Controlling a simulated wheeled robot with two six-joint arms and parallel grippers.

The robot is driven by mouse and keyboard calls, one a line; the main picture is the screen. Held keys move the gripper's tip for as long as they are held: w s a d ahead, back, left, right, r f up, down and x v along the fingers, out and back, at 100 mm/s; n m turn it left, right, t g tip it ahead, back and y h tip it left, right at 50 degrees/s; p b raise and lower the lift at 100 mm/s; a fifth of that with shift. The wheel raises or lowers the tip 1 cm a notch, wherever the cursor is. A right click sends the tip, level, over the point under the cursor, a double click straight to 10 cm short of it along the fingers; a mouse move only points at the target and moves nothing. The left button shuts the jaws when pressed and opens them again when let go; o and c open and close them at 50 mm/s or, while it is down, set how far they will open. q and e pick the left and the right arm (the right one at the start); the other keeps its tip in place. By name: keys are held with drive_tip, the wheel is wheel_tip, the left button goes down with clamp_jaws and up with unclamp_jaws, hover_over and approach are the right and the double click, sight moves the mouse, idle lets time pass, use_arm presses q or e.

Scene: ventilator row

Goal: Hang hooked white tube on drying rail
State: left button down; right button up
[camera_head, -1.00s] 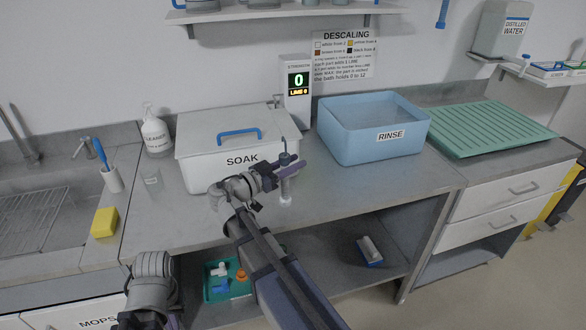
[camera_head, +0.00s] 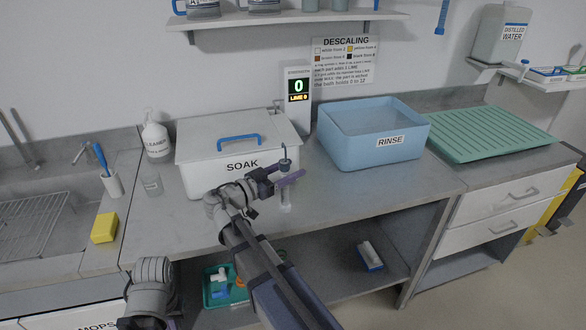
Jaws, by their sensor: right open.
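A slim pale tube (camera_head: 287,197) stands upright on the counter in front of the SOAK bin. A dark hooked piece (camera_head: 284,152) shows directly above it; whether the two are one part is hard to tell. My right gripper (camera_head: 281,177) is open, its purple-grey fingers at the tube's upper part and partly hiding it. I cannot tell whether they touch it. My left arm shows at the bottom left, its gripper outside the picture. A blue piece (camera_head: 442,16) hangs on the wall at the top; I cannot make out the drying rail.
The lidded SOAK bin (camera_head: 210,175) stands just behind the right gripper. The blue RINSE tub (camera_head: 350,150) and green ribbed drainer (camera_head: 490,132) are to the right. A wall shelf (camera_head: 290,20) overhangs the back. The counter (camera_head: 370,190) before the tub is clear.

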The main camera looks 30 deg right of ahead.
drive_tip(key=s+a, duration=0.1)
drive_tip(key=a, duration=0.9)
drive_tip(key=shift+s+a, duration=0.3)
drive_tip(key=shift+s, duration=0.05)
